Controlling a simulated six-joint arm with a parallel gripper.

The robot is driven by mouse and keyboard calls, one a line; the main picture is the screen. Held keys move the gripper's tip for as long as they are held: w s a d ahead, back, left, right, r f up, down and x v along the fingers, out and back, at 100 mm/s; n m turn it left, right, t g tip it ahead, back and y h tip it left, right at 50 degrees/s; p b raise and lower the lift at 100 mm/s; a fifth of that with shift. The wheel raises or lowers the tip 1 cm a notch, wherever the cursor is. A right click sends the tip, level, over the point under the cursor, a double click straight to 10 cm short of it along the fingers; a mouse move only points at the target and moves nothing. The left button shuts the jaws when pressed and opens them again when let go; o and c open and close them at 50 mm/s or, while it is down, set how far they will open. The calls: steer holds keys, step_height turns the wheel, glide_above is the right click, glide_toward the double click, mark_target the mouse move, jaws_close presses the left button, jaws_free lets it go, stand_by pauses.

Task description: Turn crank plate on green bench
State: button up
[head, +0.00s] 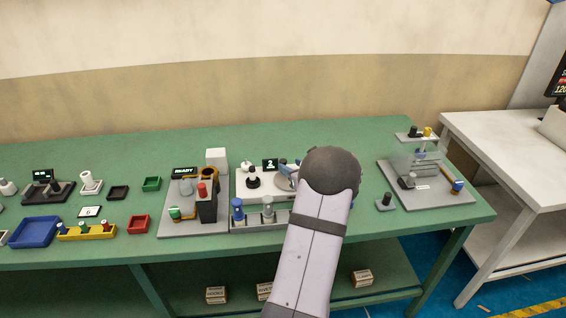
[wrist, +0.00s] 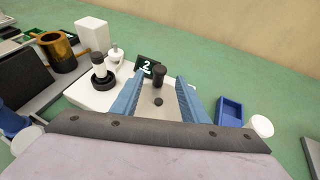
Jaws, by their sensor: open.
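The crank plate (head: 282,183) is a grey round plate on a white unit on the green bench (head: 330,131), partly hidden by my arm in the head view. In the wrist view the crank plate (wrist: 148,105) has an upright black handle (wrist: 159,76) and a small dark hub nearer the camera. My gripper (wrist: 158,84) is open above the plate, its blue fingers on either side of the handle with a gap to each. The fingers (head: 288,165) show only partly in the head view. I cannot tell how far down they reach along the handle.
A small display (head: 270,164) reading 2 stands behind the plate. Left of it are a black ringed knob (head: 253,181) and a white block (head: 216,159). A blue tray (wrist: 229,111) and a white round piece (wrist: 262,127) lie to the right. The back of the bench is clear.

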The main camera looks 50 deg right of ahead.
mark_target(280, 162)
steer(key=shift+w, duration=0.15)
steer(key=shift+p+x, duration=1.2)
steer(key=shift+x, duration=2.35)
steer(key=shift+f, duration=0.1)
jaws_close()
steer(key=n+y, duration=0.1)
steer(key=y, duration=0.1)
steer(key=a+n+y+b, duration=0.1)
steer(key=n+y, duration=0.1)
steer(key=shift+f+t, duration=0.15)
steer(key=shift+t, duration=0.25)
steer(key=shift+a+n+y+b, duration=0.3)
steer(key=shift+n+y+b, duration=0.45)
steer(key=shift+n, duration=0.05)
steer(key=shift+a+n+y+b, duration=0.3)
steer(key=shift+n+y+b, duration=0.45)
steer(key=shift+n, duration=0.05)
steer(key=shift+a+y+b, duration=0.1)
steer(key=shift+y+b, duration=0.2)
steer(key=shift+b, duration=0.05)
